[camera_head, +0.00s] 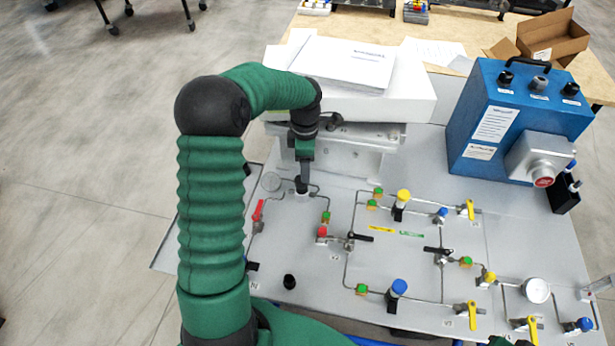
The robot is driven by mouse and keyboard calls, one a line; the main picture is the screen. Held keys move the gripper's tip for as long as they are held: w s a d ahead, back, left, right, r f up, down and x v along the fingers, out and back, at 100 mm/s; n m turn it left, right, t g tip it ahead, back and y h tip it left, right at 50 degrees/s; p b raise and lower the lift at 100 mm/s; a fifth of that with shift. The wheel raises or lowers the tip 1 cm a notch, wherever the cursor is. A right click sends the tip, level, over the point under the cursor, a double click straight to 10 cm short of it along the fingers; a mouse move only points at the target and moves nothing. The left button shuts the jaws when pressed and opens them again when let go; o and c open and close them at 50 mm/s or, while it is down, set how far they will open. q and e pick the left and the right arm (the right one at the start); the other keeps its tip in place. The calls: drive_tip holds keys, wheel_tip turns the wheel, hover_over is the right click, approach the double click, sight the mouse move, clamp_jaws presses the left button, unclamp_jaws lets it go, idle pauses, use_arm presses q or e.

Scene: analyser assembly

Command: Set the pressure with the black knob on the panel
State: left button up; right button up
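My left gripper (304,178) points straight down at the upper left part of the grey panel (300,240). Its fingers reach a dark knob-like part (301,188) on a pale base; this part is mostly hidden under the fingertips. The fingers look like one narrow shape from here, so I cannot tell whether they are closed on it. A round gauge (271,182) sits just left of the fingertips, joined to thin tubing. Another black knob (289,282) stands alone near the panel's front left. My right gripper is not clearly in view.
Valves with red, yellow, blue and black handles fill the panel's middle and right, with a second gauge (536,290). A blue box (520,120) with a red button stands at the back right. A white box (350,85) with papers lies behind my gripper.

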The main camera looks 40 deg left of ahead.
sight(298, 177)
use_arm(q)
drive_tip(key=a+f, duration=0.1)
drive_tip(key=f, duration=0.3)
drive_tip(key=a+f, duration=0.1)
drive_tip(key=shift+s+a+f, duration=0.3)
drive_tip(key=shift+a+f, duration=0.05)
drive_tip(key=shift+f, duration=0.3)
drive_tip(key=shift+d, duration=0.4)
drive_tip(key=shift+w+d+r, duration=0.1)
drive_tip(key=shift+d+r, duration=0.15)
drive_tip(key=shift+d, duration=0.65)
drive_tip(key=shift+c, duration=2.1)
drive_tip(key=shift+a+f, duration=0.15)
drive_tip(key=shift+a, duration=0.45)
drive_tip(key=c, duration=0.5)
drive_tip(key=shift+a, duration=0.2)
clamp_jaws()
drive_tip(key=shift+d, duration=0.2)
use_arm(e)
drive_tip(key=shift+s+a+r, duration=0.15)
drive_tip(key=shift+a+r, duration=0.2)
drive_tip(key=shift+a, duration=0.35)
